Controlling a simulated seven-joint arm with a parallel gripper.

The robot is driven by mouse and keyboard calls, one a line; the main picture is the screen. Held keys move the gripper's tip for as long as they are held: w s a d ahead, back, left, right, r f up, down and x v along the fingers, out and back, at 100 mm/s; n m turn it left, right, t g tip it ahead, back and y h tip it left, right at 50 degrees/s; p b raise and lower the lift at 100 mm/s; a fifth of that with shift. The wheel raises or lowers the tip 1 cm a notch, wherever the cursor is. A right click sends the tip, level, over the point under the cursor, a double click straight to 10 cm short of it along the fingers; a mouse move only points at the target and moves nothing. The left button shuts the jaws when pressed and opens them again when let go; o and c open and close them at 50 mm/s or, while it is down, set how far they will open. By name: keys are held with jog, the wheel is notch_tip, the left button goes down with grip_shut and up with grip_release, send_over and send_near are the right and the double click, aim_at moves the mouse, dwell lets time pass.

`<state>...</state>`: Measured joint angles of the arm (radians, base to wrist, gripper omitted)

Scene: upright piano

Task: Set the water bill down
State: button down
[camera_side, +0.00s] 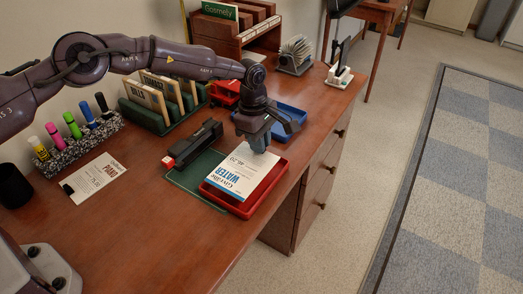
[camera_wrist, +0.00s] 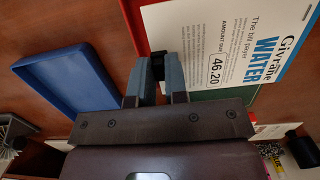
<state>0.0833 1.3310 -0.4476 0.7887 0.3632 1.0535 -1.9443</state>
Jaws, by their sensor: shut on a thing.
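The water bill (camera_side: 242,173) is a white sheet with blue "WATER" print; it also shows in the wrist view (camera_wrist: 225,35). My gripper (camera_side: 258,146) is shut on a small black clip (camera_wrist: 158,66) at the bill's edge. The bill lies over the red tray (camera_side: 244,211), covering most of its inside. I cannot tell if it rests on the tray floor or hangs just above. The tray's red rim shows in the wrist view (camera_wrist: 131,22) beside the bill.
A blue tray (camera_side: 291,113) stands just behind. A black and red stapler (camera_side: 193,145) and green mat (camera_side: 188,181) are at the left. Another bill (camera_side: 96,178), a pen holder (camera_side: 80,140) and a green sorter (camera_side: 150,119) are further left. The front desk is clear.

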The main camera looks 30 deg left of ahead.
jog(key=shift+w+d+f, duration=0.1)
jog(key=shift+w+f, duration=0.15)
jog(key=shift+f, duration=1.6)
jog(key=shift+f, duration=0.15)
jog(key=c, duration=1.1)
grip_release()
jog(key=shift+c, duration=0.2)
notch_tip(320, 180, up, 12)
jog(key=a, duration=0.1)
jog(key=shift+a, duration=0.25)
